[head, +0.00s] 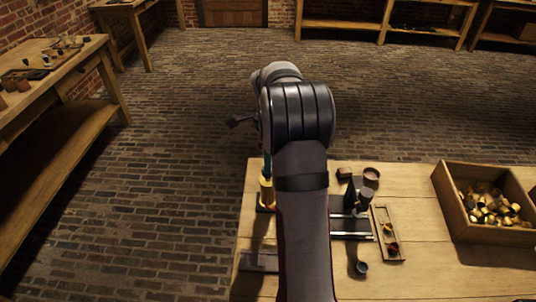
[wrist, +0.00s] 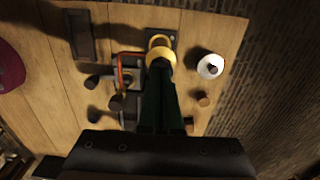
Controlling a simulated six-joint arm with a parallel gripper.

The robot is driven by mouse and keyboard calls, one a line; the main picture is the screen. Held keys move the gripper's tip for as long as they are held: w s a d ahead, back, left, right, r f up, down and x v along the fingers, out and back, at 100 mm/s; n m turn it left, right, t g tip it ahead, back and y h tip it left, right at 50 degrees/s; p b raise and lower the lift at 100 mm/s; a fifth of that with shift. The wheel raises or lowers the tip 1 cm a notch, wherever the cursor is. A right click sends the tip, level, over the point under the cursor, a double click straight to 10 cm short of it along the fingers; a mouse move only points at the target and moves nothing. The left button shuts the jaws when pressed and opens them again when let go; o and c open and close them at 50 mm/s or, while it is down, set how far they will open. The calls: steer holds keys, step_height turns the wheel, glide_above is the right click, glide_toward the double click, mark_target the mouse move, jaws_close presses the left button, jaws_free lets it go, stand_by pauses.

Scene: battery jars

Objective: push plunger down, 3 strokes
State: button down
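A brass-yellow plunger device (head: 267,190) stands upright near the left edge of the wooden table, on a dark base, partly behind my arm. In the wrist view its brass ring or collar (wrist: 160,44) shows just beyond my fingertips. My gripper (wrist: 159,68) has its two dark green fingers side by side with no clear gap, so it looks shut. The fingertips overlap the brass part in the wrist view; I cannot tell whether they touch it. In the head view my arm hides most of the gripper.
A wooden crate (head: 448,206) with many small brass and dark pieces stands at the right. A narrow tray (head: 389,246), a dark round jar (head: 371,177) and dark fittings stand right of my arm. A white round piece (wrist: 210,66) lies near the device in the wrist view.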

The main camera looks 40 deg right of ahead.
steer(key=shift+f, duration=0.25)
step_height(320, 180, up, 14)
steer(key=shift+r, duration=0.25)
stand_by(0.5)
step_height(320, 180, up, 2)
steer(key=shift+r, duration=0.15)
step_height(320, 180, down, 14)
steer(key=shift+f, duration=0.1)
stand_by(0.5)
